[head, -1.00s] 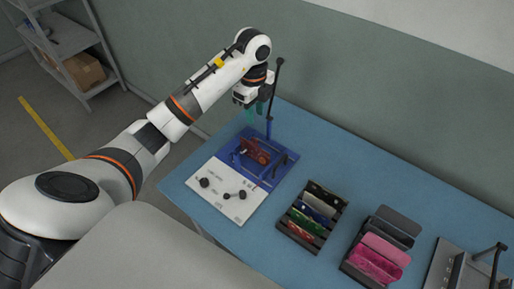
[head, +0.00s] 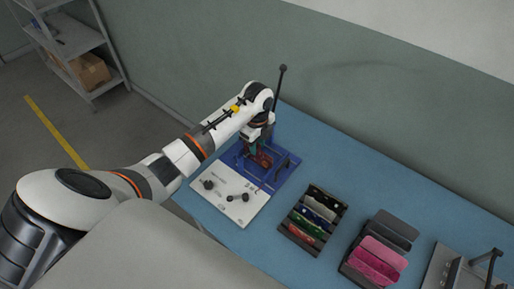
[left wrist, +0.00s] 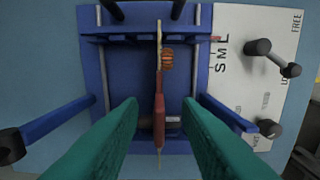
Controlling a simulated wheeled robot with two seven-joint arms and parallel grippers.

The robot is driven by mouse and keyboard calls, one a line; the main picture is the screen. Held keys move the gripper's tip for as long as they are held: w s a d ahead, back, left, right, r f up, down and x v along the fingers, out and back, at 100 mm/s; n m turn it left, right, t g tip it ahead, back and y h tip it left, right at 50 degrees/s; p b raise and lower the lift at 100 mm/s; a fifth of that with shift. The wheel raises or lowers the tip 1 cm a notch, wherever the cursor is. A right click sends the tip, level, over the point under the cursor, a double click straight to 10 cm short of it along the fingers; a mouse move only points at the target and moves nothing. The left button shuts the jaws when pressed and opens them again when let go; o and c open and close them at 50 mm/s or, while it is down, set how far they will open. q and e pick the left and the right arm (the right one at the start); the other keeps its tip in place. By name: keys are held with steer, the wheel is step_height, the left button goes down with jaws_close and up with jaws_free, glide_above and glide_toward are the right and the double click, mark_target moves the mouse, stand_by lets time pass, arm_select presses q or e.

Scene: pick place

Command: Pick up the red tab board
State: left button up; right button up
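The red tab board (left wrist: 159,112) stands on edge in a blue fixture (left wrist: 88,70). In the left wrist view it is a thin upright strip with a copper-coloured coil on its right side. In the head view the board (head: 265,160) is partly hidden by my left gripper (head: 251,149). That gripper's green fingers (left wrist: 161,125) are wide apart, one on each side of the board, with a gap on both sides. My right gripper is not in view.
A white panel with black knobs (head: 238,205) joins the fixture. A black rack of coloured boards (head: 285,228) and a rack of pink boards (head: 349,268) stand to the right. A tall dark post (head: 281,95) rises behind my gripper. Blue table (head: 350,170) is clear behind the racks.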

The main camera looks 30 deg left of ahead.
arm_select(q)
jaws_close()
stand_by(0.3)
step_height(320, 180, up, 10)
steer(key=shift+b, duration=0.95)
steer(key=shift+r, duration=0.1)
step_height(320, 180, up, 2)
steer(key=shift+r+p, duration=0.15)
steer(key=shift+p, duration=0.95)
